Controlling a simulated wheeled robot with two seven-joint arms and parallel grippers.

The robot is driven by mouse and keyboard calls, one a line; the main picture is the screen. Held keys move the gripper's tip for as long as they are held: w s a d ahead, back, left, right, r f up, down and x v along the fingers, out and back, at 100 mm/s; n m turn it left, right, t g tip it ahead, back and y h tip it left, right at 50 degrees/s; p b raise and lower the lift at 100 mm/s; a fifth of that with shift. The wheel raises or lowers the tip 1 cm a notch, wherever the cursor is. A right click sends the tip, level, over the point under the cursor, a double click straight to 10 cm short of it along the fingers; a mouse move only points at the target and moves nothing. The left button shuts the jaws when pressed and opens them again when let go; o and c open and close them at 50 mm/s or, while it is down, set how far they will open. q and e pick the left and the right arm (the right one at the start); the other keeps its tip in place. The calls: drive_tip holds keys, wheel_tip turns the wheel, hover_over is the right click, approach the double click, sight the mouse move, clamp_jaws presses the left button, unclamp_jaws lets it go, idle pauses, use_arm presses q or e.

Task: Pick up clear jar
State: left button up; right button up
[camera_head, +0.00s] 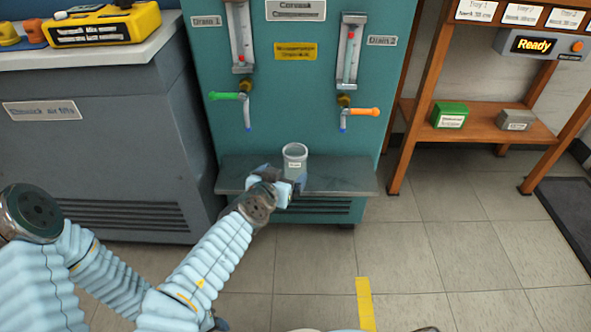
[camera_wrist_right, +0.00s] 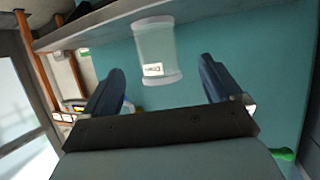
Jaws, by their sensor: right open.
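The clear jar (camera_head: 295,157) stands upright on the grey shelf at the front of the teal test bench. It is see-through, with a small white label. My right gripper (camera_head: 281,178) is low at the shelf, right at the near side of the jar. In the right wrist view the jar (camera_wrist_right: 155,50) appears between and beyond the two open fingers (camera_wrist_right: 162,66), with a gap on both sides. The fingers do not grip it. My left gripper is not in view.
The shelf (camera_head: 340,178) is clear to the right of the jar. Above it hang a green-handled valve (camera_head: 225,96) and an orange-handled valve (camera_head: 362,111). A grey cabinet (camera_head: 100,140) stands left; a wooden rack (camera_head: 470,122) with a green box (camera_head: 450,115) stands right.

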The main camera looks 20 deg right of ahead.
sight(290, 169)
drive_tip(key=x, duration=0.3)
drive_tip(key=shift+w+d+f+b, duration=0.1)
drive_tip(key=shift+w+f+b, duration=0.1)
drive_tip(key=shift+b, duration=0.15)
drive_tip(key=b+x, duration=0.1)
drive_tip(key=x, duration=0.4)
drive_tip(key=shift+d+r, duration=0.1)
drive_tip(key=shift+d, duration=0.15)
drive_tip(key=shift+c, duration=0.3)
drive_tip(key=c, duration=1)
drive_tip(key=shift+r, duration=0.1)
